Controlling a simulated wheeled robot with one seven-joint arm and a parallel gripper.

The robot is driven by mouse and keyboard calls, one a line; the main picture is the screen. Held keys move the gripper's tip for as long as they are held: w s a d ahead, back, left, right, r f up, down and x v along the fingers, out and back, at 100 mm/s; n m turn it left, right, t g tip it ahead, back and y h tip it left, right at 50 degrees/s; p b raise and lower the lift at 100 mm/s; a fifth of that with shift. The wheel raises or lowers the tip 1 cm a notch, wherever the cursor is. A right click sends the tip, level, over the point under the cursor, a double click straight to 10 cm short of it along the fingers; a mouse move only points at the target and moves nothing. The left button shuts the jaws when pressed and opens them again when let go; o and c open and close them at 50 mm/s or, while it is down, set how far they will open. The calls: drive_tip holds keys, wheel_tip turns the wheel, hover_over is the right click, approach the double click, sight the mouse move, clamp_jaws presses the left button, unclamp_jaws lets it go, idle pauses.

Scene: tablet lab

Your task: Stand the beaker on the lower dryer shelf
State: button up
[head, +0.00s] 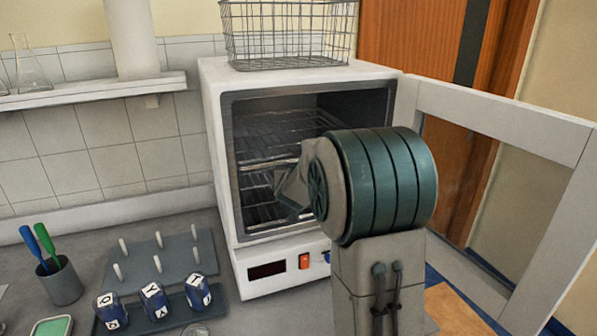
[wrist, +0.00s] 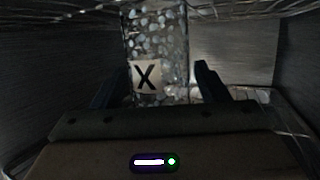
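The dryer (head: 222,190) stands open, with an upper wire shelf (head: 270,160) and a lower wire shelf (head: 262,213). My gripper (wrist: 160,75) reaches into the chamber, below the upper shelf; in the head view my wrist hides most of it. In the wrist view a clear, mottled beaker (wrist: 158,45) with a white label marked X is upright between my fingers. The fingers are apart, with a small gap visible on the right side of the beaker. The beaker's base is hidden behind my gripper, so its contact with the lower shelf cannot be seen.
The dryer door (head: 500,118) is swung open to the right, beside my arm. A wire basket (head: 285,40) sits on top of the dryer. A peg rack (head: 160,258), lettered blue blocks (head: 155,300) and a pen cup (head: 60,283) stand on the left counter.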

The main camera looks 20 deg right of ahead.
drive_tip(key=shift+r, duration=0.1)
drive_tip(key=shift+r, duration=0.2)
drive_tip(key=s+a+f+n+g+y+b, duration=0.1)
drive_tip(key=s+a+n+g+y, duration=0.15)
drive_tip(key=s+a, duration=0.6)
drive_tip(key=s+a+f+n+g+y+b, duration=0.15)
drive_tip(key=s+a+y, duration=0.35)
drive_tip(key=s, duration=0.7)
drive_tip(key=s+f+g+h, duration=0.1)
drive_tip(key=s+f+g, duration=0.1)
drive_tip(key=s, duration=0.7)
drive_tip(key=s+f+g, duration=0.3)
drive_tip(key=s+g, duration=0.1)
drive_tip(key=s, duration=0.5)
drive_tip(key=shift+n+h+p, duration=0.3)
drive_tip(key=shift+h+p, duration=0.05)
drive_tip(key=shift+p, duration=0.1)
drive_tip(key=shift+s+f, duration=0.1)
